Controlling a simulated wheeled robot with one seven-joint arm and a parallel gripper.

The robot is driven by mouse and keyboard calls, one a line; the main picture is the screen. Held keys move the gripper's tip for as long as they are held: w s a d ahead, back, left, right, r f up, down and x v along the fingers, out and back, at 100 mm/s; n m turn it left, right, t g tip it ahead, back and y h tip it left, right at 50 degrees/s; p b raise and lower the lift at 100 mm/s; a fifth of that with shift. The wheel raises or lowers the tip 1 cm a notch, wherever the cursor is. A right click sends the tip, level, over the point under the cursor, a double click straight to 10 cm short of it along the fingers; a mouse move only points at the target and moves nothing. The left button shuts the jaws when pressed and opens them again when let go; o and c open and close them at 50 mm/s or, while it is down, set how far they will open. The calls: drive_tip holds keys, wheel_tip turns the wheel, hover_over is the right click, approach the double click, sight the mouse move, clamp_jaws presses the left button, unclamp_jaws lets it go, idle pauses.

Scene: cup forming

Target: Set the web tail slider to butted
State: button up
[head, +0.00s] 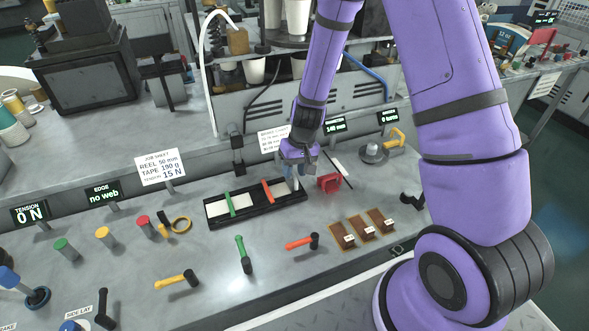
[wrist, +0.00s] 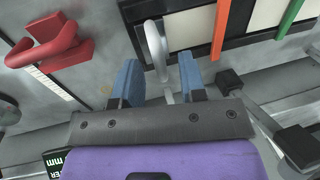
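A black tray (head: 262,221) with white panels lies on the grey bench, crossed by a green bar (head: 230,204) and an orange bar (head: 267,190). A pale grey curved handle (wrist: 157,50) stands at the tray's end; it is probably the web tail slider, but no label on it can be read. My gripper (wrist: 158,80) is over that end of the tray, with its blue fingers apart and the handle between them. Gaps show beside the handle. In the head view my gripper (head: 300,165) partly hides this end. The edge display (head: 105,194) reads "no web".
A red clamp-like part (head: 329,182) with a scale strip (wrist: 65,82) stands close beside my gripper. Green, red and yellow-handled tools, an orange hammer (head: 302,242) and brown blocks (head: 343,236) lie in front. A job sheet (head: 162,167) stands behind.

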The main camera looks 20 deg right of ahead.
sight(279, 190)
clamp_jaws()
drive_tip(key=shift+a, duration=2.45)
unclamp_jaws()
drive_tip(key=shift+a, duration=0.15)
wheel_tip(279, 190, up, 10)
drive_tip(key=d, duration=0.2)
drive_tip(key=shift+r, duration=0.25)
drive_tip(key=shift+d, duration=0.1)
